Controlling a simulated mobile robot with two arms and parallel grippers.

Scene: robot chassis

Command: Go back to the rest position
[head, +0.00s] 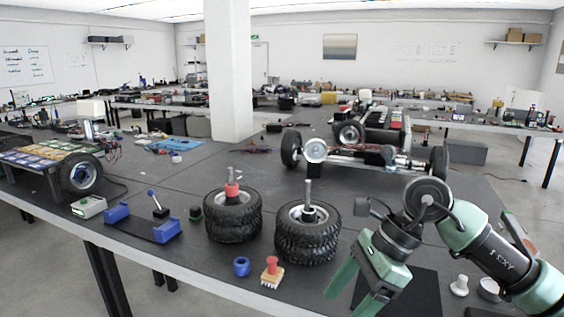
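My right gripper (348,304) reaches in from the right over the front of the table. Its two green fingers point down and are spread apart, with nothing visible between them. The lower fingertip is near the picture's bottom edge. My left gripper is not in view. Two stacks of black tires stand left of the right gripper: one stack (232,222) has a red part on its post, the other (308,240) has a bare grey post. The robot chassis (365,155) with wheels at its ends lies behind them.
A blue ring (241,266) and a red-topped stamp-like piece (271,272) lie at the front edge. A blue holder (150,228) and a single wheel (82,175) are at left. A white knob (459,286) stands below my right arm. The dark tabletop (190,185) is clear at centre left.

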